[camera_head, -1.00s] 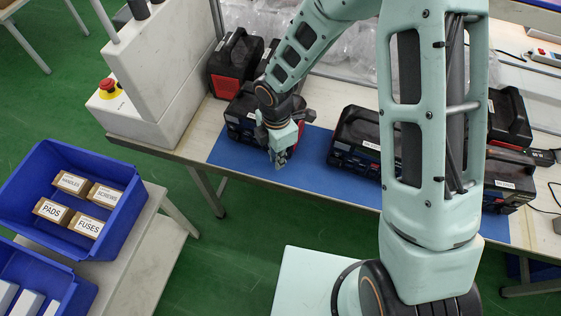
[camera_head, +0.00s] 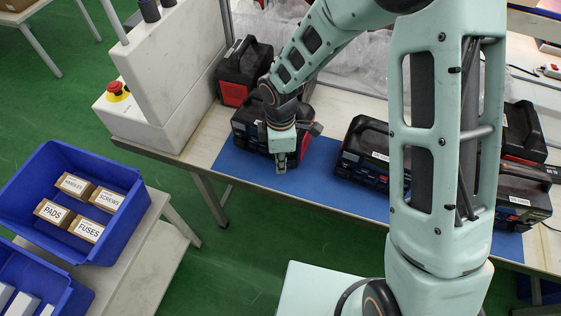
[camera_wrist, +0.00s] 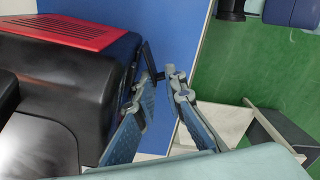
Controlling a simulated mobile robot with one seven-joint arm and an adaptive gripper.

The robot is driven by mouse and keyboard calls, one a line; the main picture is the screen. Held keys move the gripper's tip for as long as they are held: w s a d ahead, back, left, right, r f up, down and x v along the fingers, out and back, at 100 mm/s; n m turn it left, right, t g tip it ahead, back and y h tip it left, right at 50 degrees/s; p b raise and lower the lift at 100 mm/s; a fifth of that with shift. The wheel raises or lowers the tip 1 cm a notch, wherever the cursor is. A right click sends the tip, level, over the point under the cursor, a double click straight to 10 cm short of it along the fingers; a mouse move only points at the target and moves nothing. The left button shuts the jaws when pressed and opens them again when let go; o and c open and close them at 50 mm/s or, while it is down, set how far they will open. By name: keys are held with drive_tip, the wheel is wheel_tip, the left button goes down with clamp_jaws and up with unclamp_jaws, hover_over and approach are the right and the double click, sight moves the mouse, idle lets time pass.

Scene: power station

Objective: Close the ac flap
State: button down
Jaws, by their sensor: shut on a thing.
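A black and red power station (camera_head: 244,126) stands on the blue mat (camera_head: 322,170) on the workbench, partly hidden behind my gripper. In the wrist view its black body (camera_wrist: 75,82) with a red panel fills the left side. A small dark flap (camera_wrist: 149,63) sticks out from the power station's side, between my fingertips. My gripper (camera_head: 281,165) is at the front of this power station in the head view. In the wrist view my gripper (camera_wrist: 161,78) is shut on the flap. The flap's hinge and exact angle are hard to make out.
Another power station (camera_head: 362,150) stands to the right on the mat, partly behind my arm. One more (camera_head: 240,75) stands behind at the left. A white machine (camera_head: 165,75) with a red button (camera_head: 117,89) borders the bench's left. Blue bins (camera_head: 75,205) sit front left.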

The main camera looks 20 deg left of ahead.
drive_tip(key=shift+s, duration=0.1)
drive_tip(key=c, duration=2.1)
unclamp_jaws()
drive_tip(key=shift+o, duration=0.3)
drive_tip(key=shift+r, duration=0.1)
